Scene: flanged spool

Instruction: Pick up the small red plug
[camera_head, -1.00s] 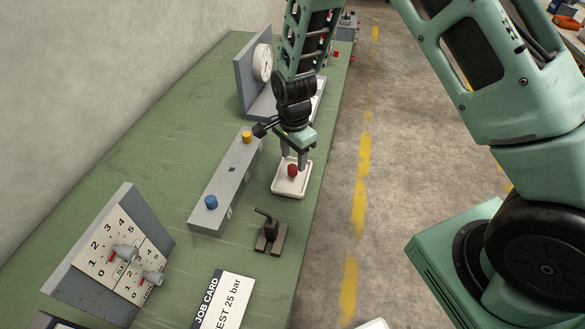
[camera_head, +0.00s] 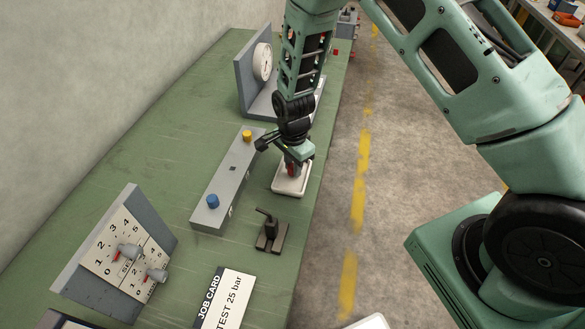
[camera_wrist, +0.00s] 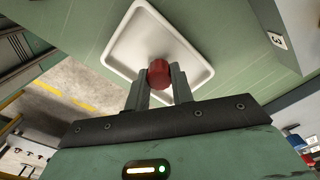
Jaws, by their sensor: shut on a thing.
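The small red plug (camera_wrist: 158,73) is between my gripper's two fingertips in the wrist view, over the white tray (camera_wrist: 120,50). In the head view the red plug (camera_head: 291,169) shows partly, hidden in part by my gripper (camera_head: 292,168), which reaches down to the tray (camera_head: 290,187). My gripper (camera_wrist: 159,80) is shut on the plug, with a finger on each side of it. I cannot tell whether the plug's underside still touches the tray.
A grey block (camera_head: 225,185) with a blue knob (camera_head: 212,201) and a yellow knob (camera_head: 247,134) lies left of the tray. A dark clamp-like fixture (camera_head: 270,233) stands in front. A gauge panel (camera_head: 247,75) stands behind. The bench's right edge is close to the tray.

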